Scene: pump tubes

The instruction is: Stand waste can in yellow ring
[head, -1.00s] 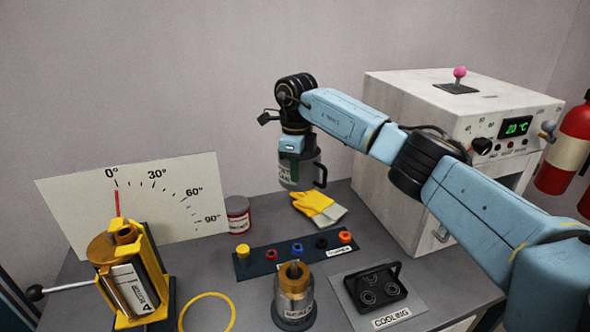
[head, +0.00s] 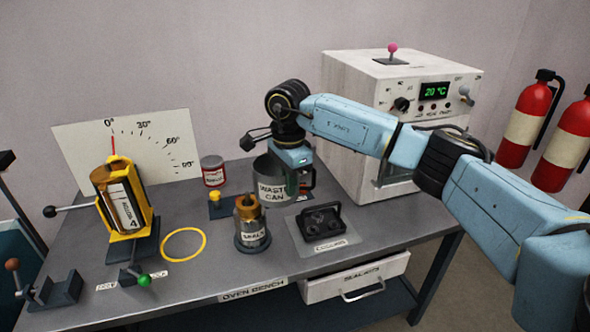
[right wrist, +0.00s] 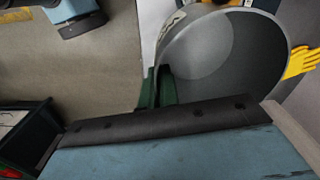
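The waste can (head: 270,192), a grey metal can with a white label, hangs roughly upright over the back middle of the bench. My right gripper (head: 293,182) is shut on its wall from above; in the right wrist view its green fingers (right wrist: 158,90) meet the rim of the open can (right wrist: 235,50). Whether the can's base clears the bench, I cannot tell. The yellow ring (head: 184,259) lies flat and empty on the bench, to the can's front left. My left gripper is not in view.
The sealer can (head: 252,236) stands between can and ring. A yellow tilting holder (head: 147,222) is left of the ring, a red-and-white tin (head: 213,172) behind, a cooling plate (head: 332,246) to the right. The oven (head: 365,90) stands behind my right arm.

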